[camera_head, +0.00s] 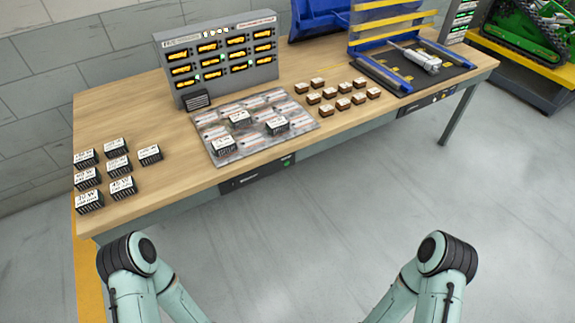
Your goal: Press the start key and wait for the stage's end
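Two dark control panels sit on the table's front edge. The left panel (250,179) has a small green key (287,163) at its right end. The right panel (425,101) carries small marks too fine to read. I cannot tell from the labels which one holds the start key. A grey rack (218,60) with several lit orange slots and some green lights stands at the back of the table. Both my arms show only as bent links at the bottom of the view, apart from the table. Neither gripper is in view.
The wooden table (180,122) holds several black finned blocks (90,203) at the left, a silvery mat (224,158) with 3 labelled blocks, and several small brown blocks (328,109). A blue-railed station (385,75) holds a grey device (421,60). Grey floor in front is clear.

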